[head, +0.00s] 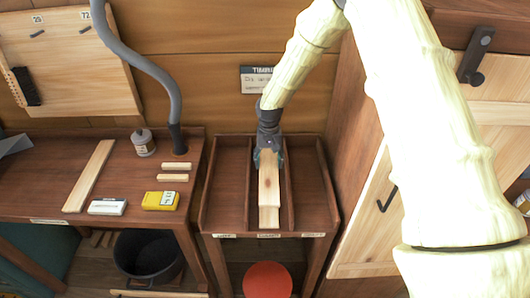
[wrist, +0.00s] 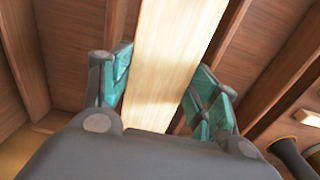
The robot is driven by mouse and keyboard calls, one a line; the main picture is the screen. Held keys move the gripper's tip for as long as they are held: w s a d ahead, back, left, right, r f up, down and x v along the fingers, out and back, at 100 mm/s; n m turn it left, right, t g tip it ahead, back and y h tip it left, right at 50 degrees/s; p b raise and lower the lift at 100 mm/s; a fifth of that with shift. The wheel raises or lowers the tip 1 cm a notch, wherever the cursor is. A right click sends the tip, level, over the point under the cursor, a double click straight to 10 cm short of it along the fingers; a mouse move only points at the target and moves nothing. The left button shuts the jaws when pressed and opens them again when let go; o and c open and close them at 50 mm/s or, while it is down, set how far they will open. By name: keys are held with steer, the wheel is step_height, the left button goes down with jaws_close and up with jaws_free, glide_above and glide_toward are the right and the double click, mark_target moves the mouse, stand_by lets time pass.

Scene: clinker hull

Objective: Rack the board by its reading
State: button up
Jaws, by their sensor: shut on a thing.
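My gripper (head: 268,158) is shut on a pale wooden board (head: 268,185). The board also runs between the teal-padded fingers in the wrist view (wrist: 175,50). It lies lengthwise over the middle compartment of a dark wooden three-slot rack (head: 325,215). A second pale section (head: 269,217) shows past its front end; I cannot tell whether it is another board. Small labels on the rack's front edge are too small to read surely. A yellow meter (head: 160,201) lies on the bench at left; its reading is not legible. The rack's left and right compartments look empty.
A wall sign (head: 256,80) hangs behind the rack. A red stool (head: 267,280) stands below.

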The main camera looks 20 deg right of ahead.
steer(key=shift+s+a+f+b, duration=0.15)
steer(key=shift+s+f+b, duration=0.05)
steer(key=shift+s+b, duration=0.2)
steer(key=shift+s+f, duration=0.15)
steer(key=shift+f, duration=0.05)
steer(key=f+b, duration=0.1)
steer(key=w+f, duration=0.1)
steer(key=f, duration=0.1)
steer(key=shift+f+b, duration=0.1)
steer(key=shift+b, duration=0.25)
steer(key=shift+s+f+b, duration=0.3)
steer(key=shift+f, duration=0.15)
steer(key=shift+f+b, duration=0.4)
steer(key=shift+f, duration=0.75)
steer(key=shift+w+f, duration=0.1)
steer(key=shift+f, duration=0.25)
steer(key=o, duration=1.2)
